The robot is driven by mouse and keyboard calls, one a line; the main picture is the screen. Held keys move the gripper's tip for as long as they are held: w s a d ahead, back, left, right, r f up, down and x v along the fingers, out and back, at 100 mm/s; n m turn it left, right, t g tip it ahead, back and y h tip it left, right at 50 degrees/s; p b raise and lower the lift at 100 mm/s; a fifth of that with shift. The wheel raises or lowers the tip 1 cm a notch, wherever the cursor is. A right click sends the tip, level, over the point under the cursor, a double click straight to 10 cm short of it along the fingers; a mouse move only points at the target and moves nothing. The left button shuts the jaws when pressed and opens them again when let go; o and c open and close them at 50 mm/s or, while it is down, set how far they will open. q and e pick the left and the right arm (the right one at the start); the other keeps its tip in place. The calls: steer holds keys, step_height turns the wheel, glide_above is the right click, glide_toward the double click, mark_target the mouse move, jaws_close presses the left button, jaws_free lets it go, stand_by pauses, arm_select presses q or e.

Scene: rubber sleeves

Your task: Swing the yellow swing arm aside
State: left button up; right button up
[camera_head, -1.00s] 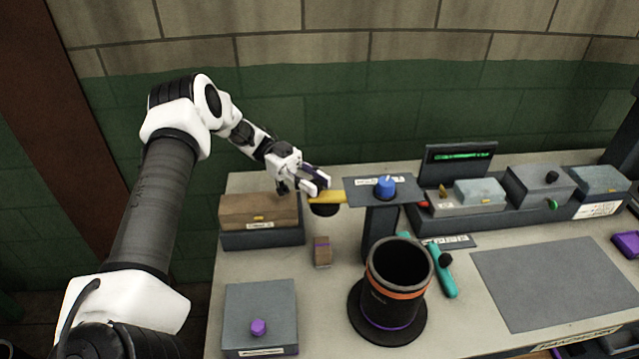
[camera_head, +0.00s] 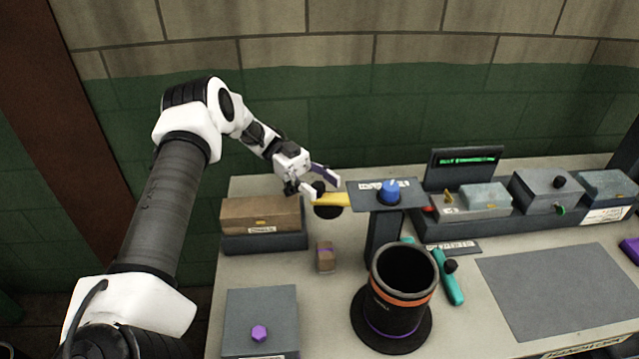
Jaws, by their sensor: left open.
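The yellow swing arm (camera_head: 335,199) sticks out to the left from under a dark plate (camera_head: 413,193) that carries a blue knob (camera_head: 389,191). A dark round piece shows at the arm's free left end. My left gripper (camera_head: 327,186) is open at that end, with one finger behind it and one in front. I cannot tell whether either finger touches it. The plate stands on a dark post (camera_head: 382,235). My right gripper is not in view.
A black cylinder with an orange band (camera_head: 399,300) stands in front of the post. A brown box (camera_head: 261,213) and a small brown block (camera_head: 325,257) lie left. A teal tool (camera_head: 449,277) lies right. A grey mat (camera_head: 560,290) is bare.

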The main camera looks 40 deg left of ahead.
arm_select(q)
step_height(320, 180, up, 10)
steer(key=shift+r, duration=0.1)
stand_by(0.4)
steer(key=shift+d+f, duration=0.1)
steer(key=shift+f, duration=0.1)
